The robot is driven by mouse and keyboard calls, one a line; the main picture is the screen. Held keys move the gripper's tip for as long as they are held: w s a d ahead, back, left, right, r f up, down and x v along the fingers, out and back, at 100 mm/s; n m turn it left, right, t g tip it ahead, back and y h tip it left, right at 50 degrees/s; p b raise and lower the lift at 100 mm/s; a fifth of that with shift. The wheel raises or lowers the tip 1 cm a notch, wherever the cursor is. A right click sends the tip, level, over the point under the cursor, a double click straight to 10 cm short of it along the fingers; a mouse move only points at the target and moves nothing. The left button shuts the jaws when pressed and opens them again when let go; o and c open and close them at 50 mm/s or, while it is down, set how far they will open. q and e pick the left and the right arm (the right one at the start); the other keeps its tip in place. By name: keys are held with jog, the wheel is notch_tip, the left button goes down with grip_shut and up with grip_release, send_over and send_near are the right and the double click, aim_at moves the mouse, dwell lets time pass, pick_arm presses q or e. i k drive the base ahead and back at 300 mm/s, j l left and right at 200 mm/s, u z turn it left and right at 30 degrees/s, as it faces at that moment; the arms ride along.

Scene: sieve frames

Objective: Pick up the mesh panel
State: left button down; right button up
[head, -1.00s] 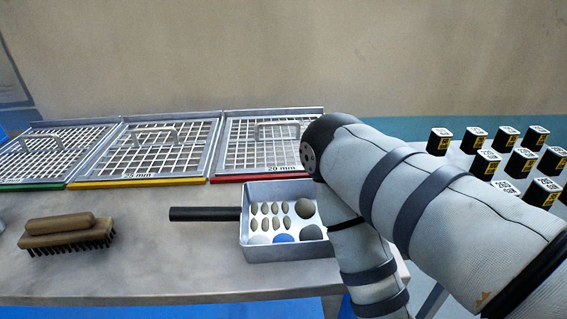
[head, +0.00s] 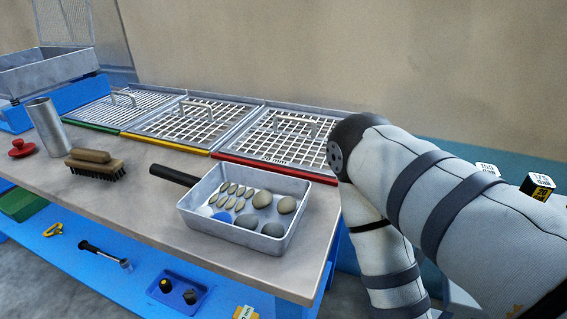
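Three mesh panels in metal frames lie side by side, sloping, along the back of the table. The green-edged panel (head: 100,108) has the closest mesh. The yellow-edged panel (head: 182,122) is in the middle. The red-edged panel (head: 270,142) has a wide mesh, and my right arm stands close to its right end. Each panel has a raised metal handle. A further upright mesh sheet (head: 64,22) shows at the far upper left. I cannot tell which one the task means. Neither gripper is in view; only my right arm shows, at the right.
A pan (head: 218,233) of stones with a black handle sits at the table's front right. A brush (head: 96,165), a metal cylinder (head: 47,127) and a red knob-like item (head: 21,148) stand at left. A grey bin (head: 45,73) is behind.

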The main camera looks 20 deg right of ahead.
aim_at(232, 125)
jog(key=i+j+z, duration=0.1)
jog(key=j+z, duration=0.15)
jog(key=j, duration=0.55)
jog(key=j+z, duration=0.25)
jog(key=j, duration=0.6)
jog(key=i+j+z, duration=0.15)
jog(key=j, duration=0.3)
jog(key=i+j+z, duration=0.15)
jog(key=j, duration=0.35)
jog(key=i+j+z, duration=0.15)
jog(key=j, duration=0.35)
jog(key=i+j+z, duration=0.2)
jog(key=j, duration=0.2)
jog(key=i+j+z, duration=0.15)
jog(key=j, duration=0.3)
jog(key=j+z, duration=0.2)
jog(key=j, duration=0.25)
jog(key=i, duration=0.05)
